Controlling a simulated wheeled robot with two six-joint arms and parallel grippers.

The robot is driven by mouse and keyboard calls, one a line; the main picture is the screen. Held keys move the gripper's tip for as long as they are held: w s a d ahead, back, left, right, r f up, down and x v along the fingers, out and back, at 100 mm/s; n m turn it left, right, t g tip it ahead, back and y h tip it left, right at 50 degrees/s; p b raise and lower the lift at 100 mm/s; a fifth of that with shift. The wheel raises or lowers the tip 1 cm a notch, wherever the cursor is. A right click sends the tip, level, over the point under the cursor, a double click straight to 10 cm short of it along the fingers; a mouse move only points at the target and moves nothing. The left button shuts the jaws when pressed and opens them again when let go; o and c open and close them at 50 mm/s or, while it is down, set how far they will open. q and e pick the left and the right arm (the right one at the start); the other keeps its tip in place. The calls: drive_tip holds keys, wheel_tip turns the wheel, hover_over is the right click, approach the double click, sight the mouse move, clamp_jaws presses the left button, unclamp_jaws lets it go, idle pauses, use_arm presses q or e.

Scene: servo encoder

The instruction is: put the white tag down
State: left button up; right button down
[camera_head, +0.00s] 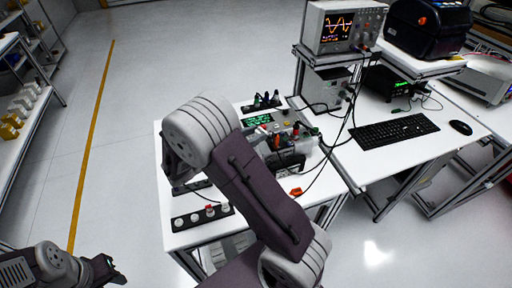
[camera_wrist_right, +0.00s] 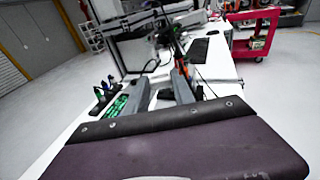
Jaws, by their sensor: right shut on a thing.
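My right gripper (camera_wrist_right: 163,94) shows in the right wrist view as two grey fingers reaching over the white worktable. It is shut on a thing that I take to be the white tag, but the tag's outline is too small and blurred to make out. In the head view my own right arm crosses the worktable (camera_head: 330,178) and hides much of what is behind it. My left gripper (camera_head: 108,270) is at the bottom left of the head view, off the table; its jaw opening is unclear.
A dark strip with round pieces (camera_head: 202,216) lies at the front left. A keyboard (camera_head: 396,131) and oscilloscope (camera_head: 342,27) are on the right. Cables hang across the right side.

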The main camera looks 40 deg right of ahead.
drive_tip(key=shift+s+d+f, duration=0.1)
drive_tip(key=shift+d+f, duration=0.05)
drive_tip(key=shift+f, duration=0.45)
drive_tip(key=shift+d+f, duration=0.1)
drive_tip(key=shift+f, duration=0.5)
wheel_tip(320, 180, down, 3)
drive_tip(key=shift+a+f, duration=0.1)
drive_tip(key=shift+f+b, duration=0.15)
drive_tip(key=shift+b, duration=0.2)
drive_tip(key=c, duration=1.1)
unclamp_jaws()
drive_tip(key=shift+o, duration=0.2)
